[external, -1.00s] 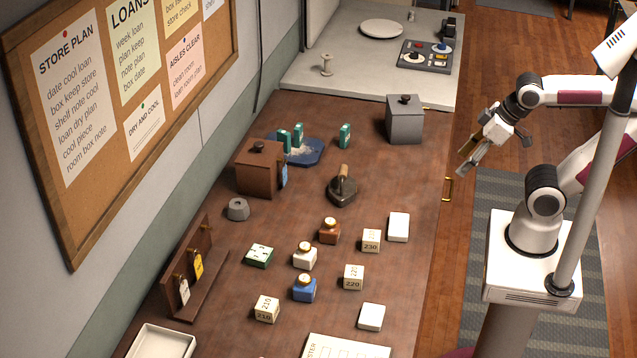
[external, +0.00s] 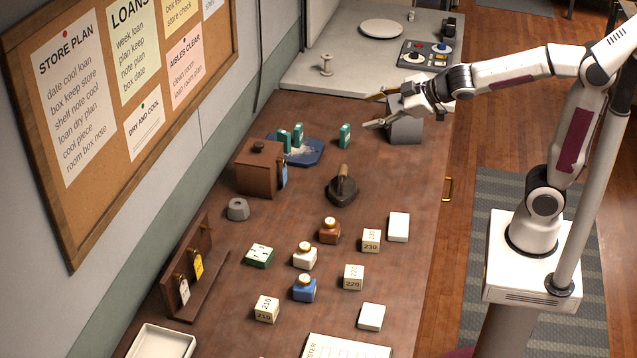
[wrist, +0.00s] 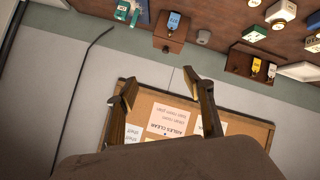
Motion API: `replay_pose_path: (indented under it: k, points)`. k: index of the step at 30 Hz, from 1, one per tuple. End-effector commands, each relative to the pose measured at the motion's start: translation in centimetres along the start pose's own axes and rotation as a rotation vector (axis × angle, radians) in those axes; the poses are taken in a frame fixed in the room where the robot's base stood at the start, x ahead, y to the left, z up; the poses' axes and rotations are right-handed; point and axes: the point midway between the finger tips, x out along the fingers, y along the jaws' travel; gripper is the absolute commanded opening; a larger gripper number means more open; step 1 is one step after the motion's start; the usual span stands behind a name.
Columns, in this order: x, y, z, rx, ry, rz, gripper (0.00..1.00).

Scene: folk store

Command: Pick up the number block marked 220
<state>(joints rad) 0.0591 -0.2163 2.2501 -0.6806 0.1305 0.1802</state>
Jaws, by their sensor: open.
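The number block marked 220 (external: 353,277) is a small cream cube with dark digits, standing on the brown table in the external view. A similar block marked 230 (external: 371,240) stands behind it and a block marked 210 (external: 267,309) stands to its left. In the wrist view the two fingers of my gripper (wrist: 163,88) are spread apart, with the wall and notice board beyond. I cannot make out the 220 block there.
Blank white blocks (external: 371,317) (external: 398,227) are on the right side. A dark iron (external: 343,190), brown box (external: 257,170) and grey box (external: 404,128) stand farther back.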

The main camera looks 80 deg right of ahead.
Motion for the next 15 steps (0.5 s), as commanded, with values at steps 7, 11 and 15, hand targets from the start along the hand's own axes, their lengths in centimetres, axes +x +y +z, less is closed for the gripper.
replay_pose_path:
  k: [7,11,15]
  points:
    - [4.9,-1.5,-3.6,-0.122,0.121,-0.065,0.52]
    - [7.2,-3.0,-5.1,-0.184,0.185,-0.118,0.52]
    - [9.5,-5.2,-6.2,-0.246,0.248,-0.191,0.52]
